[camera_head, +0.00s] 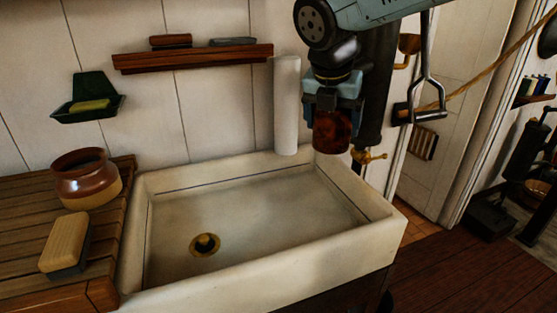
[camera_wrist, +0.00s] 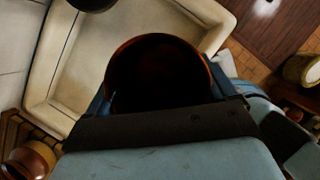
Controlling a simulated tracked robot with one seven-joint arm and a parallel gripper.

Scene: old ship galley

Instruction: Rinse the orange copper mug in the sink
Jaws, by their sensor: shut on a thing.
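The orange copper mug (camera_head: 332,132) looks dark reddish-brown in the head view. My gripper (camera_head: 333,98) is shut on it and holds it above the back right part of the sink. The mug also fills the middle of the wrist view (camera_wrist: 160,52), its round opening facing that camera and its inside dark. The white sink (camera_head: 262,267) is a wide, shallow basin with a brass drain (camera_head: 205,244) on its floor. I see no water in it. A brass tap handle (camera_head: 368,156) shows at the sink's back right, partly behind my arm.
A brown pot (camera_head: 87,180) and a wooden brush (camera_head: 65,242) stand on the slatted board (camera_head: 25,238) left of the sink. A soap dish (camera_head: 88,103) and a wooden shelf (camera_head: 195,58) are on the wall. A white upright cylinder (camera_head: 286,105) stands at the sink's back edge.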

